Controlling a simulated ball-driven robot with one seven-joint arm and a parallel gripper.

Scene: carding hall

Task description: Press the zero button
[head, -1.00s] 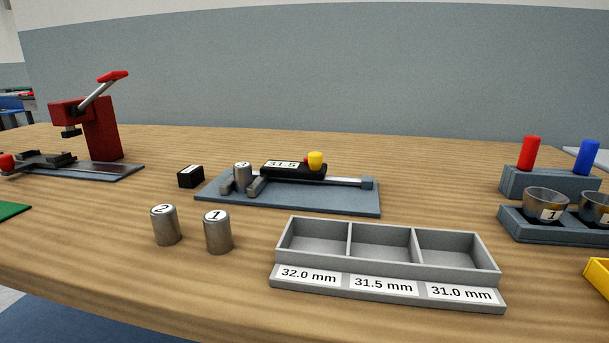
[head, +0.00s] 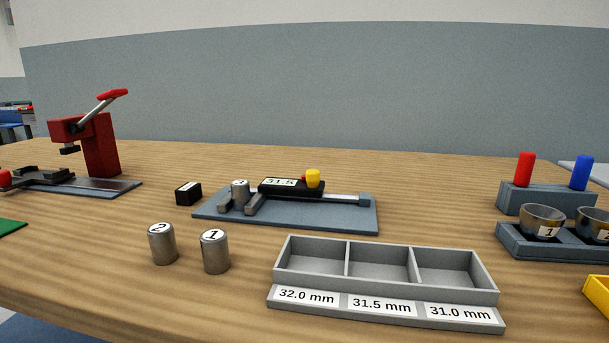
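A measuring gauge with a black body (head: 310,190) stands on a blue-grey base plate (head: 300,217) in the middle of the table. Its display (head: 281,182) reads 31.5. My gripper is not in view.
A black block (head: 188,194) lies left of the gauge. A red press (head: 98,146) stands far left; metal bowls (head: 542,221) are at right.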

